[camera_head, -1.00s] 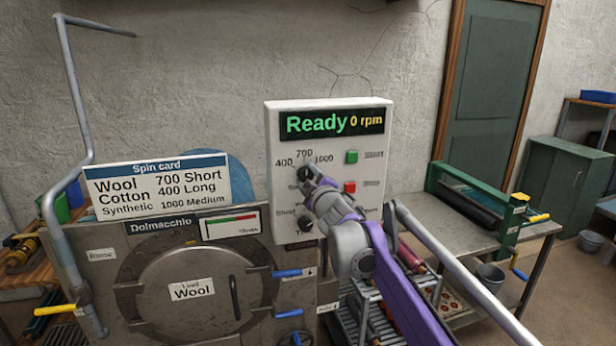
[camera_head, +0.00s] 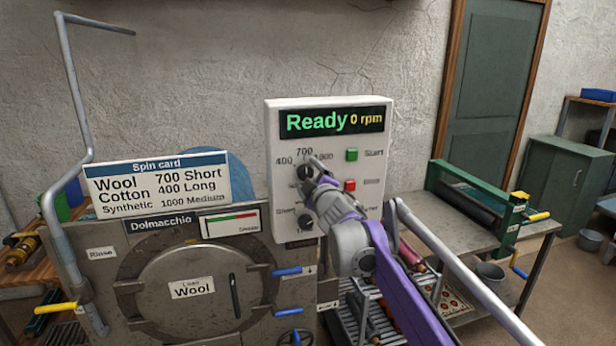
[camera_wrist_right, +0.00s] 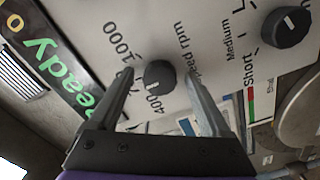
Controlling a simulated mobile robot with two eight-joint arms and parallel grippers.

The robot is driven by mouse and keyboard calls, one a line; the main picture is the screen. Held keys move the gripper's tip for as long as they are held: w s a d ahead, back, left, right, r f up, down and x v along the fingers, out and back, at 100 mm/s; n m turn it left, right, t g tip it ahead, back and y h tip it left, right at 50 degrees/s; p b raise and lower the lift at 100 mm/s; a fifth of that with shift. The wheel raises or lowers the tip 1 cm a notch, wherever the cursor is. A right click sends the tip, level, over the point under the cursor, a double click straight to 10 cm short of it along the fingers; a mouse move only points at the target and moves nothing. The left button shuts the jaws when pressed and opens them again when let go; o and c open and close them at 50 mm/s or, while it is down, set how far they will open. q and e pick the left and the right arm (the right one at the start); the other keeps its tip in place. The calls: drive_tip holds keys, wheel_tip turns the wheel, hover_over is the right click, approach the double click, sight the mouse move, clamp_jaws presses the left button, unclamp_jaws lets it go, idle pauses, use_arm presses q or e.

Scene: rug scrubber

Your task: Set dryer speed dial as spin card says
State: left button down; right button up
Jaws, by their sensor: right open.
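The spin card (camera_head: 156,184) on top of the machine reads Wool 700 Short, Cotton 400 Long, Synthetic 1000 Medium. The load label (camera_head: 193,289) on the door reads Wool. The black speed dial (camera_head: 303,172) sits below the marks 400, 700 and 1000 on the white panel (camera_head: 282,130). In the right wrist view the speed dial (camera_wrist_right: 158,75) has its white mark toward the 400 side. My right gripper (camera_head: 312,172) is open, its fingers on either side of the dial; contact cannot be told. My left gripper is out of view.
The display (camera_head: 332,122) reads Ready 0 rpm. A second dial (camera_wrist_right: 288,27), a green button (camera_head: 352,155) and a red button (camera_head: 350,185) are close by on the panel. A bent pipe (camera_head: 80,120) stands at the left; a bench (camera_head: 470,235) stands at the right.

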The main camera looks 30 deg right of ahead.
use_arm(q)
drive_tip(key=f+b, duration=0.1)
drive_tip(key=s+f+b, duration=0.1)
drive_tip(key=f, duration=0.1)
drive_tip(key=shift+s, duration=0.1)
use_arm(e)
drive_tip(key=v, duration=1)
drive_tip(key=shift+s, duration=0.3)
drive_tip(key=s+a+f+m+g+y, duration=0.1)
drive_tip(key=s+a+f+m+g, duration=0.2)
drive_tip(key=s+a+f, duration=0.3)
drive_tip(key=s+a+f+m+g+y, duration=0.2)
drive_tip(key=s+a+f+g, duration=0.3)
drive_tip(key=s+f, duration=0.7)
drive_tip(key=s+a+f+m+g+y, duration=0.1)
drive_tip(key=s+a+f+m+g, duration=0.3)
drive_tip(key=f, duration=1.6)
drive_tip(key=s+a, duration=0.3)
drive_tip(key=s, duration=0.2)
drive_tip(key=shift+s+a+f, duration=0.25)
drive_tip(key=shift+s, duration=0.05)
